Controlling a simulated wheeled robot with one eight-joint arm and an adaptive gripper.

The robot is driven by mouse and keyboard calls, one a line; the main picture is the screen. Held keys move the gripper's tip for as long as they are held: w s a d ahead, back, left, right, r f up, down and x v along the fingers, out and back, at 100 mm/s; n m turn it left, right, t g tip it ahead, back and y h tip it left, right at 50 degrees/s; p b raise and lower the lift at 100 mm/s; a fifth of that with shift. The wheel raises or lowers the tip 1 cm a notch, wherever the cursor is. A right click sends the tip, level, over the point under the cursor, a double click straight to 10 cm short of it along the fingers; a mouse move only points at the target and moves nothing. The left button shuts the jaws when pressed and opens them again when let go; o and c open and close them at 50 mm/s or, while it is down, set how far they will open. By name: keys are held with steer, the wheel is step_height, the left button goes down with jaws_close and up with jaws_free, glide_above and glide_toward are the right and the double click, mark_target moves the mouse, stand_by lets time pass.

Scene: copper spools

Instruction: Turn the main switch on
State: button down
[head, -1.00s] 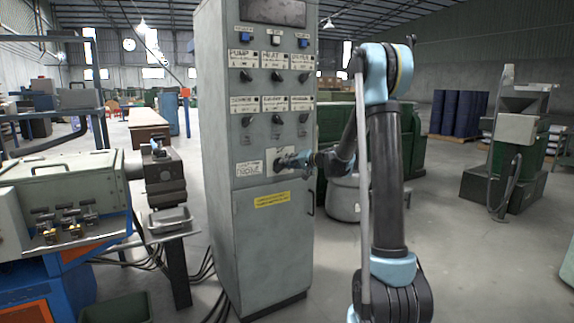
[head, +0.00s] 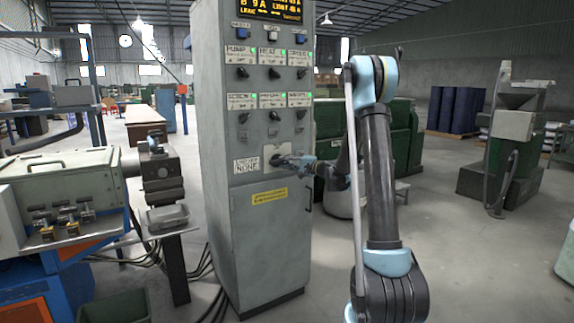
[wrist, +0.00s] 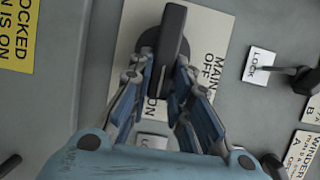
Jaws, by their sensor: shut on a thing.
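The main switch (wrist: 173,32) is a black rotary handle on a pale plate (wrist: 212,25) lettered MAIN, OFF and ON. In the wrist view its bar runs up and down the picture, with ON near its lower end. My gripper (wrist: 162,72) is shut on the bar, one finger on each side. The head view shows my gripper (head: 286,161) at the switch on the right half of the grey cabinet front (head: 265,215). It hides most of the switch there. The cabinet's display (head: 272,9) is lit with yellow text, and green lamps show beside the smaller switches.
Two rows of smaller black switches (head: 243,72) sit above. A LOCK label (wrist: 259,64) is right of the main switch in the wrist view. A machine (head: 60,190) stands left of the cabinet. Open floor (head: 465,260) lies to the right.

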steer(key=shift+d+f, duration=0.1)
stand_by(0.3)
steer(key=c, duration=1.5)
jaws_free()
steer(key=shift+w+f, duration=0.1)
steer(key=v, duration=1.2)
steer(key=shift+f, duration=0.1)
